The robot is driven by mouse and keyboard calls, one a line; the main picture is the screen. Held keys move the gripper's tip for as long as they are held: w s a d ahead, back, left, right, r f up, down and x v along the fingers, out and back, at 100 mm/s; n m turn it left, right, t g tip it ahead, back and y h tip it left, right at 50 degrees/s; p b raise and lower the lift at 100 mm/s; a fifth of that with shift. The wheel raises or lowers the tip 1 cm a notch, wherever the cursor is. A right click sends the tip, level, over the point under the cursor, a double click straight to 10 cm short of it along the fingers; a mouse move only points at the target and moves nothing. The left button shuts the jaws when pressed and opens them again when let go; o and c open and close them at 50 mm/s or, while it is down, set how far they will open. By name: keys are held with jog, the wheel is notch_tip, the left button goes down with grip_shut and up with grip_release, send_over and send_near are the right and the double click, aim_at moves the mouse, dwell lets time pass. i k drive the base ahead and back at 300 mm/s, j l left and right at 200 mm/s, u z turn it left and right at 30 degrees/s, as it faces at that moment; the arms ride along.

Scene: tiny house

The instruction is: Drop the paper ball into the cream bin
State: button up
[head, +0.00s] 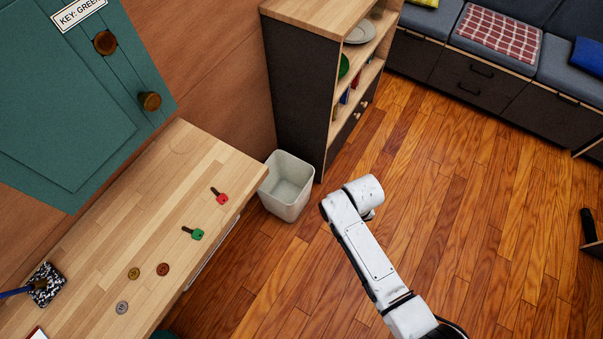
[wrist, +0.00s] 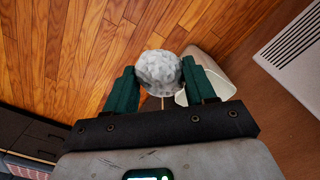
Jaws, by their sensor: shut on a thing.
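In the wrist view my gripper (wrist: 160,82) has its green fingers shut on the paper ball (wrist: 159,70), a pale crumpled ball. The ball is held above the floor. The cream bin (head: 287,185) stands on the floor between the wooden counter and the shelf unit in the head view, and its inside looks empty. In the wrist view the bin (wrist: 217,75) shows behind and to the right of the ball, partly hidden by the right finger. My arm reaches toward the bin in the head view, but the gripper fingers and the ball are hidden there.
The wooden counter (head: 150,210) holds a red key (head: 220,196), a green key (head: 194,233) and several coins. The dark shelf unit (head: 305,90) stands close behind the bin. A white vent (wrist: 292,52) is on the wall.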

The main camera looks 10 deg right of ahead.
aim_at(289, 198)
jog(key=i+l+u, duration=0.1)
jog(key=i+l, duration=0.25)
jog(key=i, duration=0.15)
jog(key=i+l+u, duration=0.15)
jog(key=i+l, duration=0.2)
jog(key=i+l+u, duration=0.5)
jog(key=l+u, duration=0.2)
